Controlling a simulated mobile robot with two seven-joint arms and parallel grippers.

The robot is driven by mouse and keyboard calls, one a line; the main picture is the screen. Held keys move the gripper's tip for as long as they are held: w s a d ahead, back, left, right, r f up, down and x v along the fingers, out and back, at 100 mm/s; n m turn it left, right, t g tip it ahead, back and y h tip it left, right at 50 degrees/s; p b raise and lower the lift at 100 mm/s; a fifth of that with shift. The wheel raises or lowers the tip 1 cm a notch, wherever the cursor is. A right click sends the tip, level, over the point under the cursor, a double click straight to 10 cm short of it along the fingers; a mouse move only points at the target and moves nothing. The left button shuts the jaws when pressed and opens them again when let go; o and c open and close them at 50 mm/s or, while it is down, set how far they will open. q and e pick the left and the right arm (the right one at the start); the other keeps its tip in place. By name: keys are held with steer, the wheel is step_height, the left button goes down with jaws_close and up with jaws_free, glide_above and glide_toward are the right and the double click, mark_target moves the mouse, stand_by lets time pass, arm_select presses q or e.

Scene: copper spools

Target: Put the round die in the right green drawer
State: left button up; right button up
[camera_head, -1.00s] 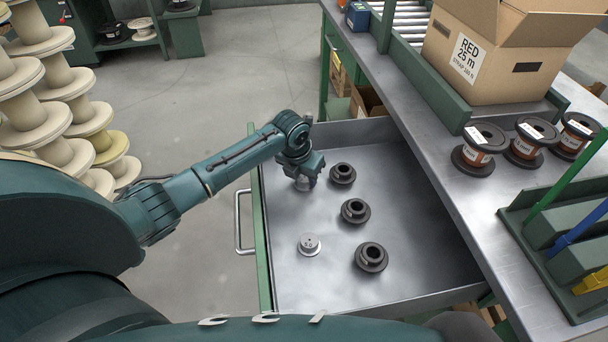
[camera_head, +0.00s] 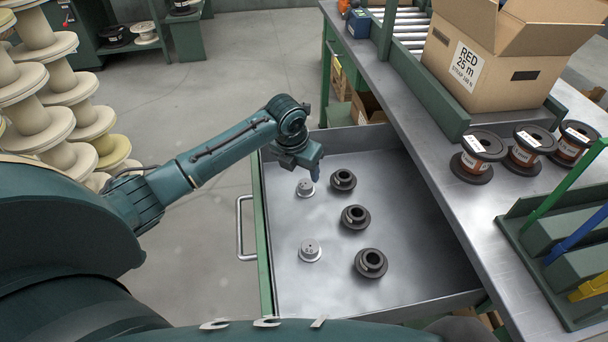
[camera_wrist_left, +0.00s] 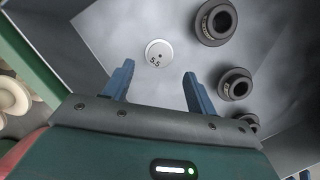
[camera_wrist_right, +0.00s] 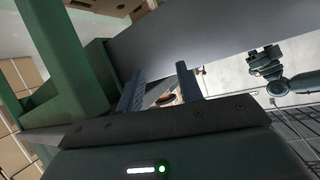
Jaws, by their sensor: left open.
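A round metal die (camera_head: 305,188) lies flat in the open green-fronted drawer (camera_head: 265,270), at its far left. It appears to be the disc marked 5.5 (camera_wrist_left: 158,53) in the left wrist view. A second round die (camera_head: 310,250) lies nearer in the drawer. My left gripper (camera_head: 316,175) is above the drawer, just right of the far die and clear of it. Its fingers (camera_wrist_left: 160,85) are apart with nothing between them. My right gripper (camera_wrist_right: 160,85) shows in the right wrist view, open and empty, beside green framing; it is out of the head view.
Dark flanged bobbins stand in the drawer: far (camera_head: 343,180), middle (camera_head: 355,217) and near (camera_head: 371,263). The workbench (camera_head: 440,165) at the right bears a cardboard box (camera_head: 500,65) and copper spools (camera_head: 478,158). Bare drawer floor lies right of the bobbins.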

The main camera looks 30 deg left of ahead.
arm_select(q)
steer(key=shift+p+v, duration=0.3)
steer(key=shift+v, duration=2.4)
